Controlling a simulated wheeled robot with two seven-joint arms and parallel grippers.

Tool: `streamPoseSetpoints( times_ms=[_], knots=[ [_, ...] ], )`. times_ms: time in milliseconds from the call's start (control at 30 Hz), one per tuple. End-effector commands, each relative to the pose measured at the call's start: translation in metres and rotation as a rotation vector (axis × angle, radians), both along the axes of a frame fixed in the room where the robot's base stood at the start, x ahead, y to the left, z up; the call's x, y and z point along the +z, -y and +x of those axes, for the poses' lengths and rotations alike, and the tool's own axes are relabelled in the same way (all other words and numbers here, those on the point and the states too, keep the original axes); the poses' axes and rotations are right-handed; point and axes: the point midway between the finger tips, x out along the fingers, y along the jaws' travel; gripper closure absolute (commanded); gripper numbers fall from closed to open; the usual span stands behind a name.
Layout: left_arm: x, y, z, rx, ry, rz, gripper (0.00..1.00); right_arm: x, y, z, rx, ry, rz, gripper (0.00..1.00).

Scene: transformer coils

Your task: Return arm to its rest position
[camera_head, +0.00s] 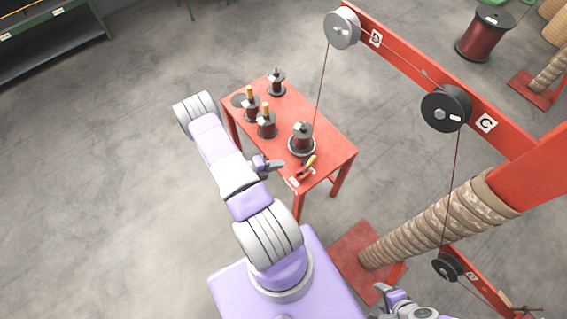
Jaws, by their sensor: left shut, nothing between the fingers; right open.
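My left arm's purple and white links reach up the middle of the picture and bend back. My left gripper (275,165) is shut and empty, over the near left side of the red table (333,138), left of the dark coil on a light round base (302,138). My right gripper (382,290) is open at the bottom edge, low and right of my purple base, with nothing seen in it.
Several coils (266,122) stand on the table's left half, some with orange tops. A tool with a yellow handle (308,163) lies at its near corner. A red frame with pulleys (446,108) and a rope-wrapped post (430,225) stands right.

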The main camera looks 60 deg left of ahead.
Motion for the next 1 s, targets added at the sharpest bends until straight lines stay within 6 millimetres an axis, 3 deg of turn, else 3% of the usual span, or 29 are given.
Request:
streamPoseSetpoints(
  times_ms=[667,767,833,900,1000],
  knots=[
    [0.000,0.004,0.003,-0.021,-0.001,0.004,1.00,0.000,0.000,0.000,0.000,0.000,0.000,0.40],
    [-0.004,0.028,0.017,-0.138,-0.013,0.028,1.00,-0.002,0.000,0.000,0.000,0.000,0.000,0.40],
    [-0.009,0.061,0.031,-0.304,-0.025,0.071,1.00,-0.005,0.000,0.000,0.000,0.000,0.000,0.40],
    [-0.014,0.108,0.045,-0.551,-0.026,0.149,1.00,-0.008,0.000,0.000,0.000,0.000,0.000,0.40],
    [-0.021,0.178,0.049,-0.978,0.014,0.316,1.00,-0.014,0.000,0.000,0.000,0.000,0.000,0.40]
  ],
)
